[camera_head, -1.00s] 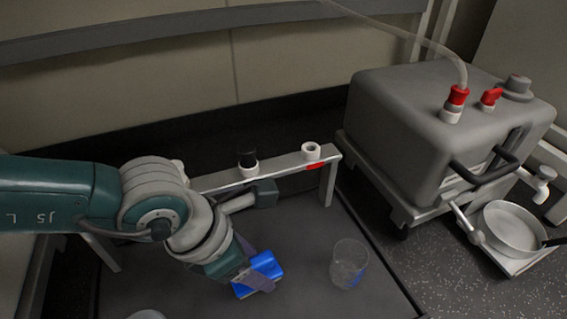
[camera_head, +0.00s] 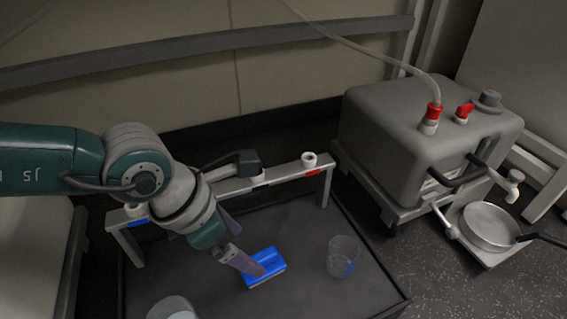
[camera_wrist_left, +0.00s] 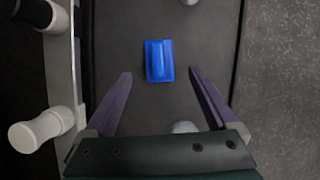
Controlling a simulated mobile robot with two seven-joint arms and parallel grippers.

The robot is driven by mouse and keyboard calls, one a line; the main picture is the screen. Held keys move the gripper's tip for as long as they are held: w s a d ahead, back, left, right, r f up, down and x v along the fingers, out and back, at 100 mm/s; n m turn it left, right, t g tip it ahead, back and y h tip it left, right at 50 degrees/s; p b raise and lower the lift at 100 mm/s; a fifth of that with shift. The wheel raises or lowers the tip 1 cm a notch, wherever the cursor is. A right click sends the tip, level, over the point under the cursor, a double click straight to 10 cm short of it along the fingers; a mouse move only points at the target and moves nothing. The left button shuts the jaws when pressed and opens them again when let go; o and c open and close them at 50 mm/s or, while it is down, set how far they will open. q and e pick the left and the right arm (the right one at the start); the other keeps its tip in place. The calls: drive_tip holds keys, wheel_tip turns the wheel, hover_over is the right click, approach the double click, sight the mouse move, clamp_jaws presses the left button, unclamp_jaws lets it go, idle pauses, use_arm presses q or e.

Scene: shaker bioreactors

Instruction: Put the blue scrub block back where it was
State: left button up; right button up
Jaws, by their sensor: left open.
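The blue scrub block (camera_head: 269,262) lies flat on the dark tabletop (camera_head: 300,232), near the middle. It also shows whole in the left wrist view (camera_wrist_left: 159,61), ahead and centred between the fingers. My left gripper (camera_head: 248,248) is open and empty, with its purple fingers above and to the left of the block. One fingertip overlaps the block in the head view. In the wrist view the block is clear of both fingers. My right gripper is in no view.
A clear beaker (camera_head: 343,258) stands right of the block; another (camera_head: 172,308) stands at the front left. A grey rail (camera_head: 275,176) with a white collar (camera_head: 309,159) runs along the back. A large grey machine (camera_head: 415,125) and a pan (camera_head: 490,226) are at right.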

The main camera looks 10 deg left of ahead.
use_arm(q)
drive_tip(key=s+d+r+n+t+h, duration=0.2)
drive_tip(key=d+r+n+h, duration=0.2)
drive_tip(key=d+r+h, duration=0.55)
drive_tip(key=w+d+r+n+t+y, duration=0.1)
drive_tip(key=w+d+r+n+t, duration=0.15)
drive_tip(key=r+n+t, duration=0.35)
drive_tip(key=w+d+r+n+t+y, duration=0.1)
drive_tip(key=d+r+n+t, duration=0.25)
drive_tip(key=r+n, duration=0.55)
drive_tip(key=a+f+n+y, duration=0.3)
drive_tip(key=a+n+y, duration=0.8)
drive_tip(key=a+n, duration=0.35)
drive_tip(key=s+a+f+n+g, duration=0.2)
drive_tip(key=s+f+n+g, duration=0.1)
drive_tip(key=s, duration=0.4)
drive_tip(key=s+a+f+n+g, duration=0.2)
drive_tip(key=s+f+n+g, duration=0.1)
drive_tip(key=s, duration=0.4)
drive_tip(key=s+a+f+n+g, duration=0.2)
drive_tip(key=s+f+n+g, duration=0.1)
drive_tip(key=s, duration=0.4)
drive_tip(key=shift+a+f+n+g+p, duration=0.25)
drive_tip(key=shift+n+g+p, duration=0.2)
drive_tip(key=shift+g, duration=0.5)
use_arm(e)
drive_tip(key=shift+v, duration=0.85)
